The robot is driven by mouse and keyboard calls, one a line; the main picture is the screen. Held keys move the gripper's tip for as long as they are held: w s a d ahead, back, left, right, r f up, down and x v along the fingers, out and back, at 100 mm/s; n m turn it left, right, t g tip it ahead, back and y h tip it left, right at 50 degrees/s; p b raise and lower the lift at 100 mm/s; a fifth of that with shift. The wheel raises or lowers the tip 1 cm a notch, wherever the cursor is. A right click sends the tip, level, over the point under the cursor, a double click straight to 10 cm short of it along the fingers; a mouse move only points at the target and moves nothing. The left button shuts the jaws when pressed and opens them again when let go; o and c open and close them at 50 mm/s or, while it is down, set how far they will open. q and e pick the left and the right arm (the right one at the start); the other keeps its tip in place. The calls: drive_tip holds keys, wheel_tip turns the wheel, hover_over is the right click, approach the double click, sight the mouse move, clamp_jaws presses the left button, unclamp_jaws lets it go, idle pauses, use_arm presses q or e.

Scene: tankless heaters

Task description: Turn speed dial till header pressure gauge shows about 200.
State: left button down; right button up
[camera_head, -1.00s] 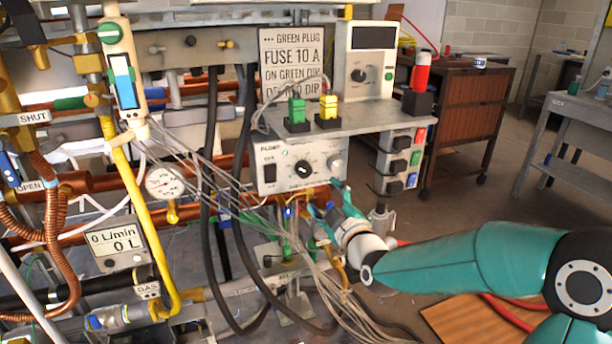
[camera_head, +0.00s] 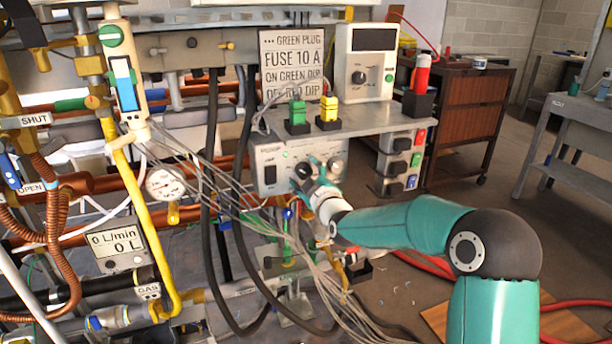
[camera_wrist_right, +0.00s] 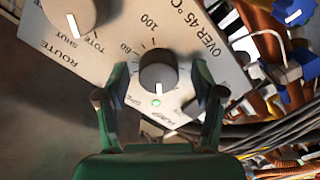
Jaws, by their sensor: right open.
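The control box (camera_head: 263,155) hangs under the shelf. In the right wrist view, a round grey dial (camera_wrist_right: 158,70) with a white pointer line sits on its pale panel, with a scale marked 60 and 100. The pointer aims down the picture, toward a green light. My right gripper (camera_wrist_right: 160,82) is open, one finger on each side of the dial; contact is not clear. In the head view my right gripper (camera_head: 317,174) covers much of the dial. A round white gauge (camera_head: 165,184) is left of the box; its reading is too small to tell. My left gripper is not in view.
A second knob (camera_wrist_right: 75,12), by the word ROUTE, is close to the dial. Grey cables (camera_head: 215,185) hang left of the box. A switch block (camera_head: 402,160) stands to its right. Green (camera_head: 297,112) and yellow plugs (camera_head: 328,110) sit on the shelf above.

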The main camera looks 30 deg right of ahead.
drive_tip(key=c, duration=1.1)
drive_tip(key=shift+f, duration=0.1)
drive_tip(key=shift+c, duration=0.2)
drive_tip(key=m+b, duration=0.2)
drive_tip(key=b, duration=0.1)
drive_tip(key=shift+f+m, duration=0.2)
drive_tip(key=shift+m, duration=0.1)
drive_tip(key=m+b, duration=0.9)
drive_tip(key=m, duration=0.1)
drive_tip(key=shift+m, duration=0.4)
drive_tip(key=m+b, duration=0.2)
drive_tip(key=m, duration=0.3)
drive_tip(key=shift+b, duration=0.35)
drive_tip(key=shift+r, duration=0.1)
